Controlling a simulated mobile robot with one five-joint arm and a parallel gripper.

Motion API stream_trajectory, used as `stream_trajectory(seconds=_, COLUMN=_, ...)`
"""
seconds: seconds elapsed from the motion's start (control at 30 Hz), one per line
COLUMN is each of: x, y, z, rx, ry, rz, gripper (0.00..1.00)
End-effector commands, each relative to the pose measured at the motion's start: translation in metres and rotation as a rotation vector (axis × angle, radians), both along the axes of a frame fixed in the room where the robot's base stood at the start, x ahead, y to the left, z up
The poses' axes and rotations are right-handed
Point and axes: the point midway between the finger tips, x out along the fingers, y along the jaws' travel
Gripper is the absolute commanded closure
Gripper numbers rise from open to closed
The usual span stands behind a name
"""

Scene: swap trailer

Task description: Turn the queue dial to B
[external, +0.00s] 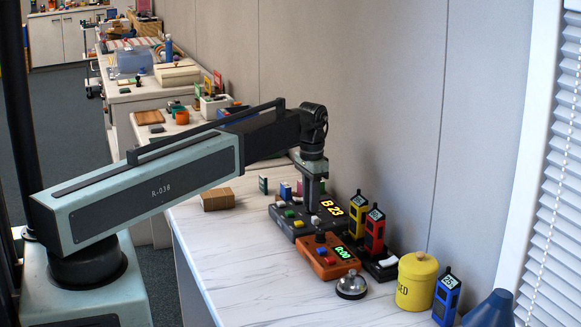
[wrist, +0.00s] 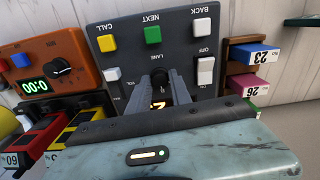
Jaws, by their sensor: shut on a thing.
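The dark grey queue panel (external: 283,222) lies on the white counter, its lit display (external: 331,208) reading "B 23". In the wrist view the panel (wrist: 121,50) appears upside down, with yellow, green and white buttons marked CALL, NEXT and BACK. Its dark dial (wrist: 159,73) sits below the word LANE. My gripper (external: 315,207) points straight down over the panel. In the wrist view its two fingers (wrist: 161,80) are shut on the dial, one on each side. The fingers hide much of the dial, its pointer and part of the display.
An orange timer box (external: 320,262) reading 0:00 stands close in front of the panel. Red (external: 375,230) and yellow (external: 357,213) handheld devices stand behind it. A bell (external: 351,286), a yellow tin (external: 416,281) and a blue device (external: 446,298) are nearer. The counter's left front is clear.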

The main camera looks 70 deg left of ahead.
Motion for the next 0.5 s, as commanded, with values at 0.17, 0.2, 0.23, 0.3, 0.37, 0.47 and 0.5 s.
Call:
stream_trajectory(seconds=0.17, x=0.0, y=-0.0003, z=-0.0001, rx=0.0, ry=0.0, rz=-0.053, gripper=1.0)
stream_trajectory(seconds=0.2, x=0.0, y=-0.0002, z=-0.0001, rx=0.0, ry=0.0, rz=-0.06, gripper=1.0)
stream_trajectory(seconds=0.23, x=0.0, y=-0.0002, z=-0.0001, rx=0.0, ry=0.0, rz=-0.064, gripper=1.0)
stream_trajectory(seconds=0.3, x=0.0, y=-0.0002, z=-0.0001, rx=0.0, ry=0.0, rz=-0.072, gripper=1.0)
stream_trajectory(seconds=0.37, x=0.0, y=-0.0002, z=-0.0001, rx=0.0, ry=0.0, rz=-0.076, gripper=1.0)
stream_trajectory(seconds=0.47, x=0.0, y=-0.0002, z=-0.0001, rx=0.0, ry=0.0, rz=-0.078, gripper=1.0)
stream_trajectory(seconds=0.5, x=0.0, y=-0.0002, z=-0.0001, rx=0.0, ry=0.0, rz=-0.078, gripper=1.0)
